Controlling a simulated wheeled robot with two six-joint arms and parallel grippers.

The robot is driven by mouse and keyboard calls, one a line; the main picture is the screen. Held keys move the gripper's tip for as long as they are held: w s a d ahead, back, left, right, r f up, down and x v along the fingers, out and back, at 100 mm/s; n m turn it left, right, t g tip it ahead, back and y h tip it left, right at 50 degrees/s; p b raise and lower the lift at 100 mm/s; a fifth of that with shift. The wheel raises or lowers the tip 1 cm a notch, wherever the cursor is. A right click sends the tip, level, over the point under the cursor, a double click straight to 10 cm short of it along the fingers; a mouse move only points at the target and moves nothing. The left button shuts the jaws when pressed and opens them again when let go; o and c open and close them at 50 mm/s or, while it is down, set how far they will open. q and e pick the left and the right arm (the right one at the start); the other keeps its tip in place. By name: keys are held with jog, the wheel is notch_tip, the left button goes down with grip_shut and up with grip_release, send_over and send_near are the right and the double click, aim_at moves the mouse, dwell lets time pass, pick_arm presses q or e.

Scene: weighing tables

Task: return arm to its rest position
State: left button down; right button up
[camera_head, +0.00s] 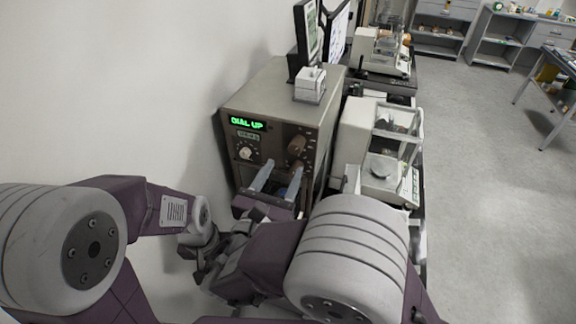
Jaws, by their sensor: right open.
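My right gripper (279,181) is open, with its two grey fingers apart and nothing seen between them. It is in front of the lower part of a brown-grey instrument (282,84). The instrument has a green lit display reading "DIAL UP" (247,124), a pale knob (245,152) and a brown knob (297,145). The fingers overlap the lower front panel in this view; I cannot tell whether they touch it. My left arm comes in from the left and bends toward the middle; its gripper cannot be made out.
A balance with a glass-sided chamber (396,122) and a round pan stands to the right of the instrument. Another balance (381,52) and dark monitors (308,32) are behind. A white wall (130,90) is close on the left. Open grey floor (480,200) lies to the right.

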jog(key=shift+w, duration=0.1)
dwell(0.3)
jog(key=s+d+f+m+g+h+b, duration=0.1)
jog(key=s+d+f+m+g+h, duration=0.1)
jog(key=d+f+m+g, duration=0.65)
jog(key=s+d+f+m+g+h+b, duration=0.1)
jog(key=s+d+f+m+g+h, duration=0.15)
jog(key=d+f, duration=0.6)
jog(key=s+d+f+m+g+y+b, duration=0.1)
jog(key=m+y, duration=0.4)
jog(key=m, duration=0.5)
jog(key=s+d+f+m+g+y+b, duration=0.1)
jog(key=s+f+m+g+y, duration=0.3)
jog(key=m, duration=0.7)
notch_tip(320, 180, down, 3)
jog(key=shift+s+d+r+m+y+b, duration=0.2)
jog(key=shift+s+d+m+y+b, duration=0.15)
jog(key=shift+s+d+y, duration=0.45)
jog(key=shift+s+a, duration=0.1)
jog(key=shift+s, duration=0.05)
